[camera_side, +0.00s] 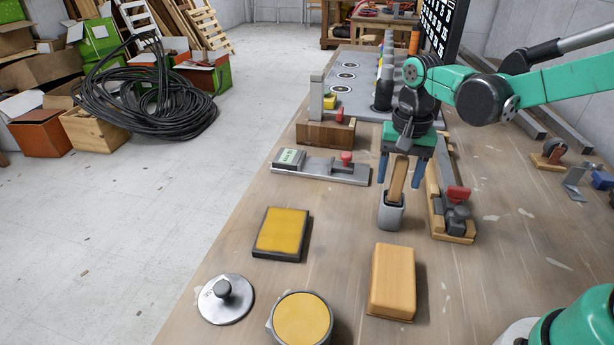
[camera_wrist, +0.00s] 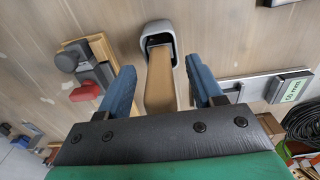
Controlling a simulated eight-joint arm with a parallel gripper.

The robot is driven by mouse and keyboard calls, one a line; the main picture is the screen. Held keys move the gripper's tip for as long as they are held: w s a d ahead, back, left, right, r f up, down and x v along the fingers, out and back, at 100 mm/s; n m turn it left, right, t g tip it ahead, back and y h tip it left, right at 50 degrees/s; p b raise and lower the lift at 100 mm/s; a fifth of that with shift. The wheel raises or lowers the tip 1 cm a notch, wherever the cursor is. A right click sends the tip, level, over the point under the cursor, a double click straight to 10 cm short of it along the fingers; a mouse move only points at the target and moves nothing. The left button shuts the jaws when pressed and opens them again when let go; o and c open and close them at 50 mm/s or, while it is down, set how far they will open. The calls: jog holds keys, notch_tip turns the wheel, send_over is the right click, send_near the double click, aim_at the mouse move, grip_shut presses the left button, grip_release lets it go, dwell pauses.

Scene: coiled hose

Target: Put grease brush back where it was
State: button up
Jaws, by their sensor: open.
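The grease brush shows as a flat wooden handle (camera_side: 397,182) standing slightly tilted in a small grey cup (camera_side: 391,214); its bristle end is hidden inside. My gripper (camera_side: 400,176) is above the cup, pointing down, with its blue fingers apart on either side of the handle. In the wrist view the handle (camera_wrist: 160,84) lies between the open fingers (camera_wrist: 161,66), with a visible gap on both sides. The cup (camera_wrist: 152,29) shows beyond the fingertips.
A wooden block with a red-knobbed clamp (camera_side: 457,208) stands close right of the cup. A metal gauge plate (camera_side: 322,170) lies to the left. A yellow pad (camera_side: 282,232), a lidded tin (camera_side: 301,318), a metal lid (camera_side: 226,298) and a tan block (camera_side: 392,281) lie nearer the camera.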

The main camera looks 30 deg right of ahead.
notch_tip(320, 180, up, 11)
jog(key=shift+f, duration=0.15)
jog(key=shift+r, duration=0.25)
jog(key=shift+s+a, duration=0.1)
jog(key=shift+s, duration=0.1)
jog(key=s+a+f+n+t, duration=0.2)
jog(key=s+f+n+t, duration=0.3)
jog(key=n, duration=0.4)
jog(key=shift+s+a+f+t, duration=0.25)
jog(key=shift+f+t, duration=0.6)
jog(key=shift+t, duration=0.25)
